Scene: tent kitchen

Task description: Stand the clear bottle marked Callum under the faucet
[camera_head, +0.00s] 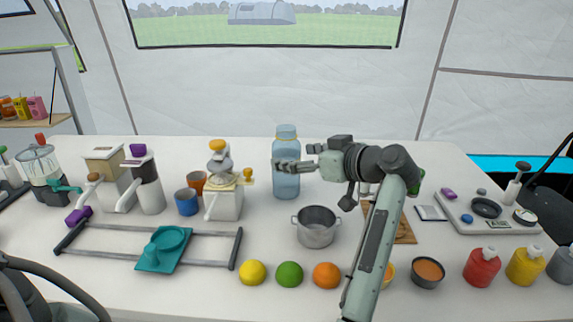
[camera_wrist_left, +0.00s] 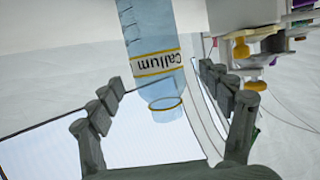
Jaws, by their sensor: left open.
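The clear blue-tinted bottle (camera_head: 286,180) stands upright at the back middle of the white table. In the left wrist view the bottle (camera_wrist_left: 150,45) bears the name Callum and gold bands, and appears upside down. My left gripper (camera_head: 293,158) is open around the bottle's upper part in the head view. One finger partly covers the bottle. In the left wrist view the open left gripper's fingers (camera_wrist_left: 168,108) lie to either side of the bottle's top; I cannot tell whether they touch it. I cannot make out a sure faucet. My right gripper is not in view.
A white machine with yellow knobs (camera_head: 224,203) stands left of the bottle, beside a blue cup (camera_head: 186,203). A metal pot (camera_head: 317,232) stands in front. A lemon (camera_head: 252,272), lime (camera_head: 289,274) and orange (camera_head: 326,275) line the front. A grey rack (camera_head: 100,228) lies left.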

